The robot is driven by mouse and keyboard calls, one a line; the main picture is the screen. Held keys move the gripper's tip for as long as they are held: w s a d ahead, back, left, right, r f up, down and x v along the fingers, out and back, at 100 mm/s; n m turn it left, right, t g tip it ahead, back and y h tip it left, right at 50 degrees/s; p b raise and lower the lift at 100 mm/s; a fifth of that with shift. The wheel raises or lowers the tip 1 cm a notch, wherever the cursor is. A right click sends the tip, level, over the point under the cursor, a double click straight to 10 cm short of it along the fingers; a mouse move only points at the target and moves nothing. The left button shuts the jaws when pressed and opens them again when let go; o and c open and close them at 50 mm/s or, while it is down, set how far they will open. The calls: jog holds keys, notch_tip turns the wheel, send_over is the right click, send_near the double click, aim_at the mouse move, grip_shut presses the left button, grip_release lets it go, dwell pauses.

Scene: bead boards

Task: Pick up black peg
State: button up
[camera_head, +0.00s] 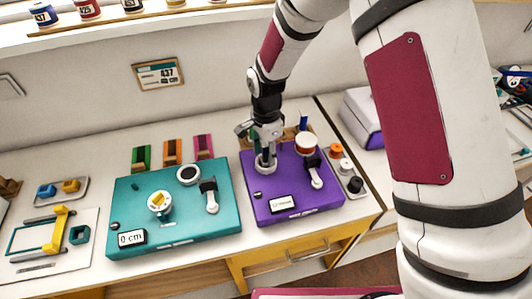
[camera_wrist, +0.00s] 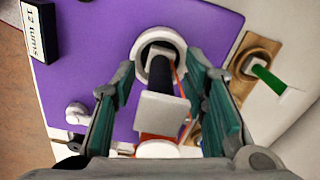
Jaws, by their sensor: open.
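The black peg (camera_wrist: 160,72) stands in a white ring (camera_wrist: 146,42) on the purple board (camera_wrist: 90,85). In the wrist view a pale square block (camera_wrist: 162,112) covers the nearer end of the peg. My gripper (camera_wrist: 164,78) is open, with its teal-padded fingers on either side of the peg and a gap on both sides. In the head view my gripper (camera_head: 266,148) points down over the white ring (camera_head: 265,165) at the left of the purple board (camera_head: 290,180). The peg is hard to tell from my fingers there.
A red-and-white spool (camera_head: 306,143) and a white-handled lever (camera_head: 315,175) sit right of the gripper. A teal board (camera_head: 140,205) lies to the left. A tray with knobs (camera_head: 355,185) stands at the right. A brown holder (camera_wrist: 252,65) with a green piece is close by.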

jog(key=shift+f, duration=0.45)
grip_shut()
